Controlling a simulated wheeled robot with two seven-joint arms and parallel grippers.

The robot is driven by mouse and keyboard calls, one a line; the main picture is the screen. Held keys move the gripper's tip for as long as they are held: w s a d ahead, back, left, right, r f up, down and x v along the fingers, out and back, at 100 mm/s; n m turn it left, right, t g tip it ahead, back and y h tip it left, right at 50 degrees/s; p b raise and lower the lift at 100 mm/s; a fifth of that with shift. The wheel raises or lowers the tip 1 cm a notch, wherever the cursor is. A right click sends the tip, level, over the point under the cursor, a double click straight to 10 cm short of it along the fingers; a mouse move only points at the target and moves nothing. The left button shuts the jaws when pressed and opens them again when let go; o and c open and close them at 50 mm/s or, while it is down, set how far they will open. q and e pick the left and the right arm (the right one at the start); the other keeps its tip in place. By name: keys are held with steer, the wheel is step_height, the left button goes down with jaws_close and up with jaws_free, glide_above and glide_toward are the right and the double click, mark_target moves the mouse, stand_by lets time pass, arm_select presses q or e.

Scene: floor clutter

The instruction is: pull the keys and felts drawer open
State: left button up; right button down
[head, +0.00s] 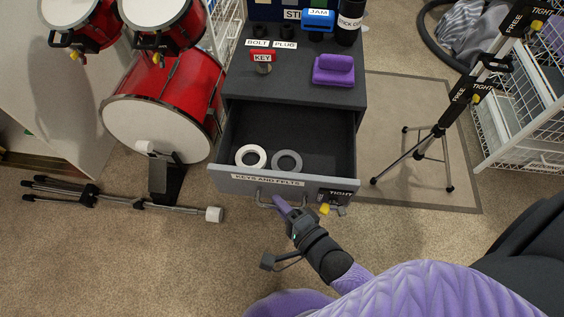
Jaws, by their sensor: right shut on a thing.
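The keys and felts drawer (268,181) stands well out of its dark grey cabinet (235,78), with its label on the front edge. Inside it lie a white felt ring (251,157) and a grey ring (288,162); the rest of its floor is bare. A metal bar handle (264,202) is on the drawer front. My right gripper (281,204) is at the right part of this handle and shut on it; the fingers partly hide the handle. My left gripper is not in view.
A purple block (334,70) and a red key tag (263,57) sit on the cabinet top. A red drum kit (165,108) stands left, with a fallen stand (130,200) on the carpet. A black tripod stand (437,131) is at right. Carpet at lower left is clear.

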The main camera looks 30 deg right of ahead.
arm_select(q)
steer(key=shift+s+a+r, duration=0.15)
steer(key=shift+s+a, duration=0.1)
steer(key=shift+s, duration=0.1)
arm_select(e)
steer(key=shift+s+a, duration=0.55)
steer(key=shift+s, duration=0.35)
steer(key=c, duration=0.6)
jaws_free()
steer(key=shift+c, duration=0.2)
